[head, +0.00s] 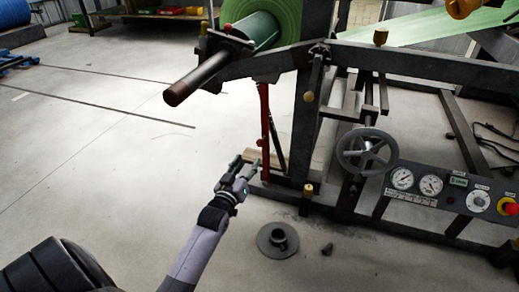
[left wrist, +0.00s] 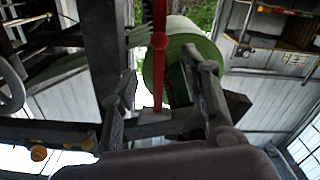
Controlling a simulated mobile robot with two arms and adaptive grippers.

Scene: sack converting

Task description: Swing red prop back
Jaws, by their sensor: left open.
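The red prop (head: 265,125) is a thin bar standing nearly upright beside the dark machine frame, under the green roll (head: 268,22). In the left wrist view the prop (left wrist: 159,52) runs up the picture between my open fingers, with a small collar on it. My left gripper (head: 246,164) is open and empty, low down, just left of the prop's lower end. I cannot tell whether a finger touches the prop. My right gripper is not in view.
The roll's dark shaft (head: 190,82) sticks out above and left of my left gripper. A handwheel (head: 366,151) and gauge panel (head: 440,190) stand at the right. A flanged disc (head: 277,241) lies on the floor. The floor at the left is largely clear.

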